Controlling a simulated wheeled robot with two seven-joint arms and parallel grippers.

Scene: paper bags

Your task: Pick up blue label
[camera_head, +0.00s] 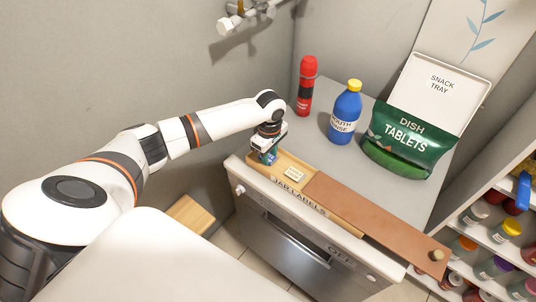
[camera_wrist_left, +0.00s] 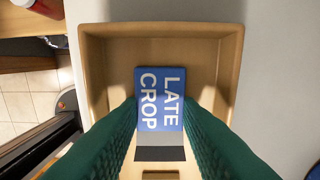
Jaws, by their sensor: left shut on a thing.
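The blue label (camera_wrist_left: 160,92), printed LATE CROP, lies between the green fingers of my left gripper (camera_wrist_left: 160,108) in the left wrist view. The gripper is shut on it at its two sides. In the head view my left gripper (camera_head: 269,154) reaches down at the left end of a shallow wooden box (camera_head: 262,171) marked JAR LABELS; the box also shows in the left wrist view (camera_wrist_left: 95,75). The label is mostly hidden there. I cannot tell whether it still touches the box floor. My right gripper is not in view.
A cream label (camera_head: 293,173) lies in the box beside the gripper. A brown lid (camera_head: 365,215) covers the box's right part. Behind stand a red bottle (camera_head: 306,86), a blue mouth rinse bottle (camera_head: 345,115) and a green dish tablets bag (camera_head: 405,145). Shelves (camera_head: 495,240) hold jars at right.

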